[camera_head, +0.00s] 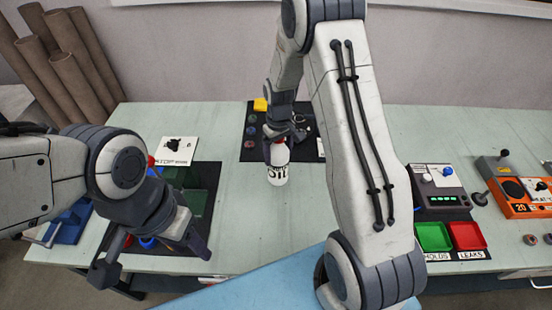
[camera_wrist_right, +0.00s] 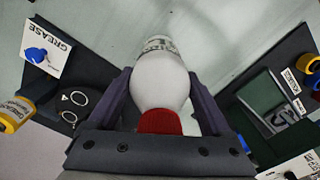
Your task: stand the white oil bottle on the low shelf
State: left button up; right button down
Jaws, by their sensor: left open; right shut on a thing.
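The white oil bottle (camera_head: 278,176), with black lettering and a red cap, is in my right gripper (camera_head: 279,147) near the middle of the table. In the right wrist view the white bottle (camera_wrist_right: 160,75) sits between the two fingers, its red cap (camera_wrist_right: 159,122) towards the palm. The bottle looks close to upright; I cannot tell whether its base touches the table. My left gripper (camera_head: 155,257) is open and empty at the front left. I cannot clearly pick out the low shelf; a light blue surface (camera_head: 265,289) lies below the table's front edge, partly behind my right arm.
A dark mat (camera_head: 251,152) with small parts lies behind the bottle. A dark mat with a green box (camera_head: 195,203) lies at left. Green (camera_head: 433,237) and red (camera_head: 467,236) trays and control boxes stand at right. The table (camera_head: 240,230) in front of the bottle is clear.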

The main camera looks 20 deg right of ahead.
aim_at(278, 172)
jog(key=shift+w+a+f, duration=0.2)
jog(key=shift+w+f, duration=0.1)
jog(key=shift+f, duration=0.1)
jog(key=shift+f+p, duration=0.65)
jog(key=shift+f, duration=1.2)
jog(key=shift+f, duration=0.15)
grip_release()
